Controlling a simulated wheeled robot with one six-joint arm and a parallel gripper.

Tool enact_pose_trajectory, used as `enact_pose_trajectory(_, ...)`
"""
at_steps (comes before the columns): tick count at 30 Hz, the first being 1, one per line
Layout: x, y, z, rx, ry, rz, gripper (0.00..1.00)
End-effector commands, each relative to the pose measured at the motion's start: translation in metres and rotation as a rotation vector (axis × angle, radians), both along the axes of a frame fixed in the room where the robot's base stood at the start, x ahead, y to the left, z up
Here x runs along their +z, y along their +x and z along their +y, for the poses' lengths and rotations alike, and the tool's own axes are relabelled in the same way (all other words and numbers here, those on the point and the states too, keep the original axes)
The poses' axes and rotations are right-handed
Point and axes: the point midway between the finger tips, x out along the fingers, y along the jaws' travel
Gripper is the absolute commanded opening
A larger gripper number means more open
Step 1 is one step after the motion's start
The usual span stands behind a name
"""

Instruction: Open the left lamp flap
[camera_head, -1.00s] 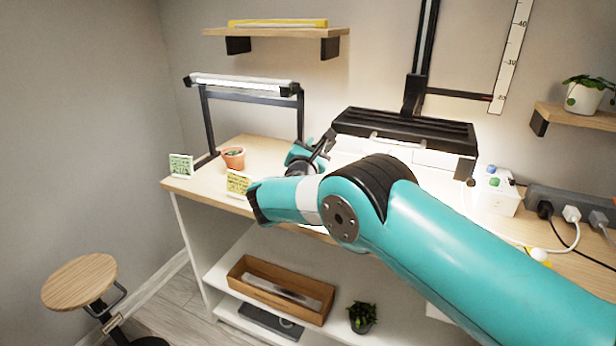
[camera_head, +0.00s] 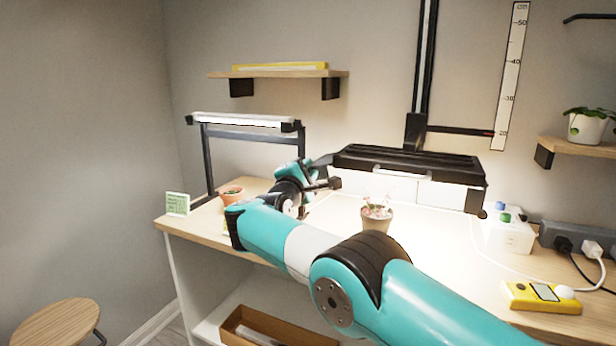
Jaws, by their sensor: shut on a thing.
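The grow lamp (camera_head: 405,163) is a wide black ribbed hood on a wall post, above the bench. Its left flap (camera_head: 320,160) shows as a small dark plate at the hood's left end, tilted outward rather than hanging straight down. The right flap (camera_head: 475,200) hangs down at the other end, with a small dark knob at its lower corner. My gripper (camera_head: 328,184) is at the left flap, just left of the hood, and is shut on it. The exact grip is too small to see, and my wrist hides part of the area.
A pink-leaved potted plant (camera_head: 376,216) stands under the lamp. A terracotta pot (camera_head: 231,194) and a green card (camera_head: 177,204) are at the left, by a lit lamp bar (camera_head: 240,120). A white box (camera_head: 509,235) and yellow meter (camera_head: 542,297) are at the right.

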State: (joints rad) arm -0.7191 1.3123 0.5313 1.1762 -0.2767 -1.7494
Motion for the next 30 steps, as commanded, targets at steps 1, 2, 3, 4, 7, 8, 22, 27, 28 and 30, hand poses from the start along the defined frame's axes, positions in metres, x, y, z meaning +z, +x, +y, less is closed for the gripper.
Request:
enact_pose_trajectory(1,0.0003,0.0004,-0.0016,-0.004,0.009,-0.004,0.00)
enact_pose_trajectory(2,0.0007,0.0003,-0.0016,-0.004,0.013,-0.006,0.00)
enact_pose_trajectory(3,0.0011,0.0003,-0.0015,-0.004,0.019,-0.009,0.00)
enact_pose_trajectory(4,0.0015,0.0003,-0.0014,-0.004,0.022,-0.011,0.00)
enact_pose_trajectory(7,0.0020,0.0001,-0.0011,-0.004,0.028,-0.014,0.00)
enact_pose_trajectory(8,0.0021,0.0001,-0.0011,-0.004,0.029,-0.014,0.00)
enact_pose_trajectory(22,0.0023,0.0001,-0.0004,-0.003,0.028,-0.015,0.46)
enact_pose_trajectory(27,0.0020,-0.0002,0.0006,0.000,0.028,-0.015,0.46)
enact_pose_trajectory(28,0.0020,-0.0002,0.0008,0.000,0.028,-0.015,0.46)
enact_pose_trajectory(30,0.0017,-0.0012,0.0015,0.001,0.028,-0.014,0.46)
